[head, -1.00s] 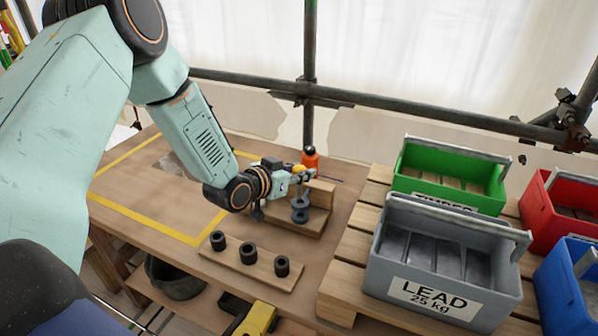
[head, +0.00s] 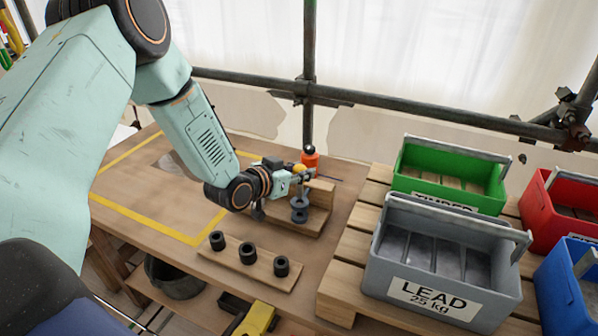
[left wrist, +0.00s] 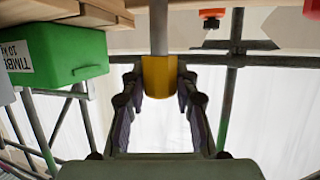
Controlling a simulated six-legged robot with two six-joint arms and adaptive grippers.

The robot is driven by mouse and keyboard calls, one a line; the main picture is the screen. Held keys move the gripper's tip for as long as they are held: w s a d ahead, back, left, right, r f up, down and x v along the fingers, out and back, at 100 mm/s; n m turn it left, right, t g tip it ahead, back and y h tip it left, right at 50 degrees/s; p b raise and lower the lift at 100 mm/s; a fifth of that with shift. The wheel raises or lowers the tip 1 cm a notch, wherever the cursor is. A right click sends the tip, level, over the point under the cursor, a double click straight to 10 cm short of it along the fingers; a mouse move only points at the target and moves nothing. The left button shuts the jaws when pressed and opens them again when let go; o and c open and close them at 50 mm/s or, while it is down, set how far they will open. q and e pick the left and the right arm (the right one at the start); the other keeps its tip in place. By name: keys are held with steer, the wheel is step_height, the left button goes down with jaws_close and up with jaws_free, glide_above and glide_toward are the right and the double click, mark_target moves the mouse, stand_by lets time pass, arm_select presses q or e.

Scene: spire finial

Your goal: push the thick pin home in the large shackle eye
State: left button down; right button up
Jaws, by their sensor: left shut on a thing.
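My left gripper (head: 302,176) is at the wooden stand on the bench, and in the left wrist view its fingers (left wrist: 159,84) are shut on the yellow head (left wrist: 159,72) of a pin. The pin's grey shaft (left wrist: 158,30) points away from the gripper. In the head view a bit of the yellow head (head: 299,168) shows above the fingers. Grey round metal parts (head: 300,208), perhaps of the shackle, stand on the wooden stand (head: 316,218) just below the gripper. The shackle eye and the pin's tip are hidden, so I cannot tell how deep the pin sits.
A wooden strip (head: 248,264) with several black rings lies in front. A grey LEAD crate (head: 440,298) and a green crate (head: 450,198) stand on the pallet (head: 338,290) to the right. The yellow-taped bench area looks mostly clear.

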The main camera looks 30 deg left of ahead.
mark_target(298, 194)
arm_select(q)
steer(key=shift+s, duration=0.1)
steer(key=shift+f, duration=0.2)
steer(key=shift+f+b, duration=0.25)
steer(key=shift+b, duration=0.15)
steer(key=shift+f+b, duration=2.3)
steer(key=shift+f, duration=0.65)
steer(key=c, duration=0.9)
jaws_free()
steer(key=shift+c, duration=0.2)
